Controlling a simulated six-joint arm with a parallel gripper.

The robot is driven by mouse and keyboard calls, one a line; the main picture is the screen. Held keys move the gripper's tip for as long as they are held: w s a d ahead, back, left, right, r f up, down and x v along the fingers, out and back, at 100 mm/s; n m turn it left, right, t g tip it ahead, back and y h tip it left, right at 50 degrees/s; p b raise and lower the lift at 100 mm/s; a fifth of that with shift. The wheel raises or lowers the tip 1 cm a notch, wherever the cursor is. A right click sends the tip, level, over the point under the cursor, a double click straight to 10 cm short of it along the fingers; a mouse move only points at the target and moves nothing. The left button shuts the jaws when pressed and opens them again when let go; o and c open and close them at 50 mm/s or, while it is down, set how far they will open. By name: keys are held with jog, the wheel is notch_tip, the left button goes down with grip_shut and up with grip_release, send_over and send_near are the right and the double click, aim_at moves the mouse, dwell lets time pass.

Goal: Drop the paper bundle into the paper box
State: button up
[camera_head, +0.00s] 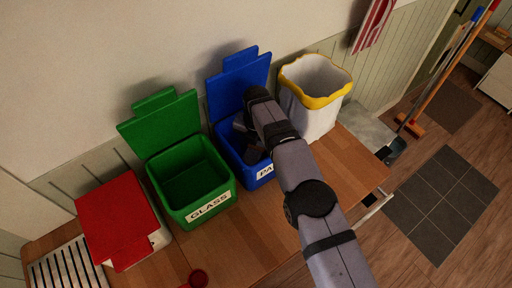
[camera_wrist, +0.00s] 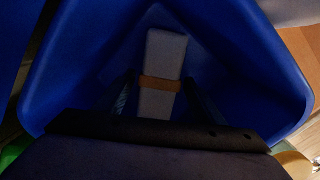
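The blue paper box (camera_head: 262,179) stands open on the wooden counter, its lid tipped back; its label is partly covered by my arm. My gripper (camera_head: 246,138) is at the mouth of this box, pointing down into it. In the wrist view the box's blue walls (camera_wrist: 75,75) surround the paper bundle (camera_wrist: 163,52), a pale block with a brown band. The bundle shows between the fingertips of my gripper (camera_wrist: 160,82), with a narrow dark gap on each side. The fingers look open and apart from it. The bundle is hidden in the head view.
An open green glass box (camera_head: 191,178) stands left of the blue box, then a box with a shut red lid (camera_head: 117,213). A white bin with a yellow rim (camera_head: 310,105) stands to the right. A small red object (camera_head: 198,277) is at the counter's front.

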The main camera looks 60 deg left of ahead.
dwell(0.3)
jog(key=shift+s+d+r+b, duration=0.15)
jog(key=shift+r+b, duration=0.4)
jog(key=shift+r, duration=1.3)
jog(key=shift+s+d+r+b, duration=0.15)
jog(key=shift+r+b, duration=0.35)
jog(key=shift+r, duration=1.3)
jog(key=shift+w, duration=0.15)
